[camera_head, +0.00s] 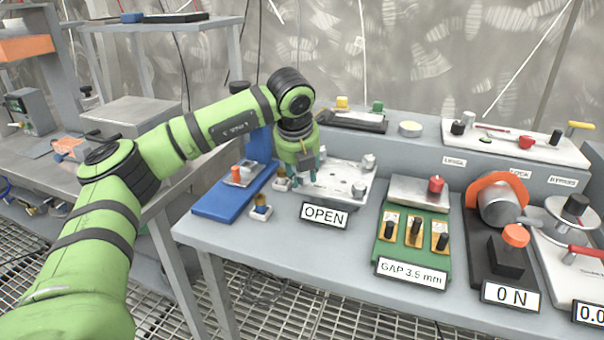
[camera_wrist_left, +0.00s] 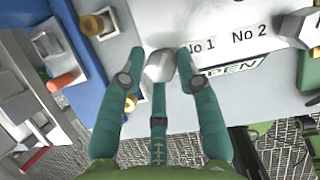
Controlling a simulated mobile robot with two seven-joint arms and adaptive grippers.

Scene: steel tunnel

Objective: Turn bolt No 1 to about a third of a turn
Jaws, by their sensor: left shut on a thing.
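My left gripper (camera_head: 305,180) points down at the near left corner of a pale metal plate (camera_head: 338,176). In the left wrist view its teal fingers (camera_wrist_left: 158,62) are closed around a grey hex bolt (camera_wrist_left: 157,68) beside the label "No 1". I see the bolt's top between the fingertips; its sides are partly covered by them. In the head view the gripper hides this bolt. Another bolt (camera_wrist_left: 296,27) stands by the label "No 2", and it shows in the head view (camera_head: 358,190). A sign (camera_head: 324,215) at the plate's front reads OPEN. My right gripper is not in view.
Small brass-coloured pieces (camera_head: 261,208) stand close to the gripper. A green gauge board (camera_head: 412,262) and a black force stand (camera_head: 480,265) are to the right. The bench's front edge is bare.

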